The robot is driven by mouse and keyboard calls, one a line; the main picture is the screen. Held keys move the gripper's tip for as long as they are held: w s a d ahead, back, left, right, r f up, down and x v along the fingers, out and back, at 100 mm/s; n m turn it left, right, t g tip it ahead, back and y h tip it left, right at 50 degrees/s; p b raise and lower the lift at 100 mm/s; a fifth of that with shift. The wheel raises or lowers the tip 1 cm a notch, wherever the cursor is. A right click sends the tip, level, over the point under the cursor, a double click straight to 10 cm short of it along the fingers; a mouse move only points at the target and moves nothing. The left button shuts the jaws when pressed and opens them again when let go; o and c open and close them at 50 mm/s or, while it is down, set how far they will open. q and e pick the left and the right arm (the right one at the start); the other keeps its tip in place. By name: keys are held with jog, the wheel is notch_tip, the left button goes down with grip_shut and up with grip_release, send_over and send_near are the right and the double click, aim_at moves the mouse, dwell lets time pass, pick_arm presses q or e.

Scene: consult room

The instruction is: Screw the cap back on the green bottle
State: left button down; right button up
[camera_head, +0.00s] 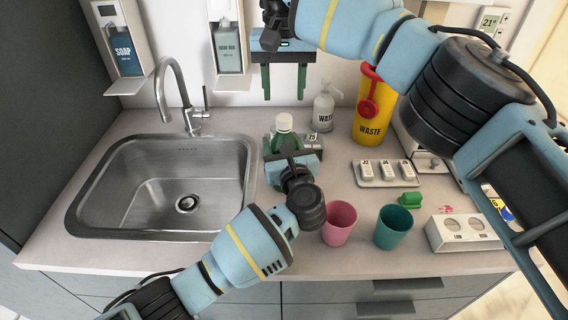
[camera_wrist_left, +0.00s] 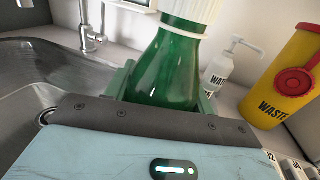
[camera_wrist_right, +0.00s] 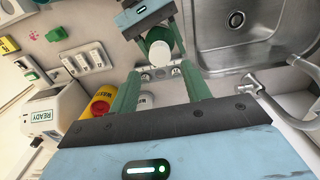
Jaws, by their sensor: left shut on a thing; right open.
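The green bottle (camera_head: 284,143) stands upright on the counter right of the sink. A white ribbed cap (camera_head: 284,122) sits on its top; I cannot tell how tightly it is on. My left gripper (camera_wrist_left: 165,95) is shut around the bottle's body (camera_wrist_left: 168,68), with a green finger on each side, below the cap (camera_wrist_left: 190,10). My right gripper (camera_head: 284,88) is open and empty above the bottle, fingers pointing down. In the right wrist view, the white cap (camera_wrist_right: 160,53) shows between and beyond the right gripper's fingertips (camera_wrist_right: 158,76).
A steel sink (camera_head: 125,225) with a tap (camera_head: 185,115) is at left. A white pump bottle (camera_head: 323,112) and yellow waste bin (camera_head: 368,128) stand behind right. A pink cup (camera_head: 339,224), teal cup (camera_head: 393,228) and green block (camera_head: 410,198) are in front right.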

aim_at(284, 117)
jog(key=shift+f, duration=3.2)
